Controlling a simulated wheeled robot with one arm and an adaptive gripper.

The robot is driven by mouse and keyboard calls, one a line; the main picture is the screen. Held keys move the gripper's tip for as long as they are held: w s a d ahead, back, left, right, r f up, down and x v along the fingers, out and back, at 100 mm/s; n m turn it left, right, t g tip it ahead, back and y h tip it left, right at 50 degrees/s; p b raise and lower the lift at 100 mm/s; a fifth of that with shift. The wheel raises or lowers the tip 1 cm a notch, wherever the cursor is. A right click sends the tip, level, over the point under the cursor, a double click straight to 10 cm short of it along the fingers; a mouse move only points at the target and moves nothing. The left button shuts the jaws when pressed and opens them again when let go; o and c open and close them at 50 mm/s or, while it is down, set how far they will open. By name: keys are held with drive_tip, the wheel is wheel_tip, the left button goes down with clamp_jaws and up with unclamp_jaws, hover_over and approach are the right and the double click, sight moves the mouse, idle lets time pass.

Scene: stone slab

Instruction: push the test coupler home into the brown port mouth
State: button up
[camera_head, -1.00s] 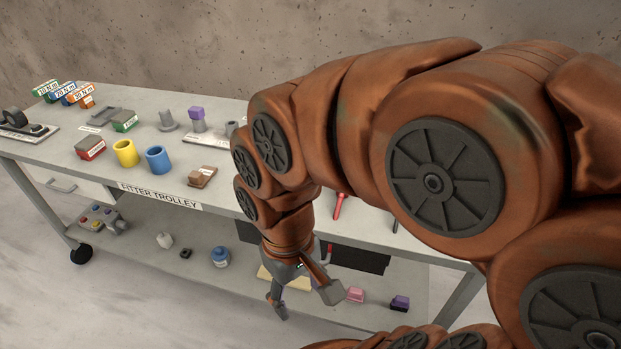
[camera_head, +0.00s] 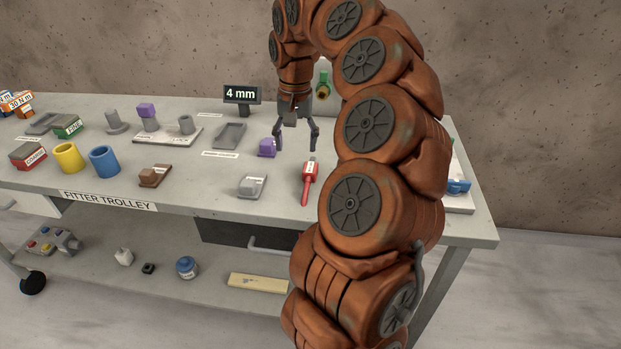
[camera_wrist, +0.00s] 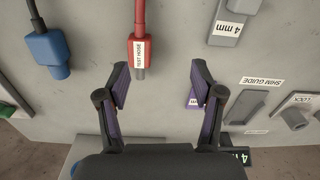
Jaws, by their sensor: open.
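The red test coupler (camera_head: 309,172), labelled TEST HOSE, lies on the trolley top with its red hose toward the front edge. A green fitting with a brownish round mouth (camera_head: 322,90) shows at the back, partly hidden by my arm. I cannot tell whether this is the brown port.
A purple block (camera_head: 267,148) stands close left of my gripper. A grey labelled piece (camera_head: 252,186) and a brown block (camera_head: 154,175) lie near the front edge. A 4 mm sign (camera_head: 242,95) stands behind. A blue connector (camera_wrist: 47,50) lies left of the coupler.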

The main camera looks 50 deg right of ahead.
sight(310, 167)
drive_tip(key=d, duration=0.1)
drive_tip(key=d+f, duration=0.1)
drive_tip(key=d+m, duration=0.1)
drive_tip(key=shift+s+d+f, duration=0.15)
drive_tip(key=shift+s+f, duration=0.1)
drive_tip(key=shift+s, duration=0.15)
drive_tip(key=shift+d+f, duration=0.25)
drive_tip(key=shift+f+p, duration=0.4)
drive_tip(key=shift+f, duration=3.3)
clamp_jaws()
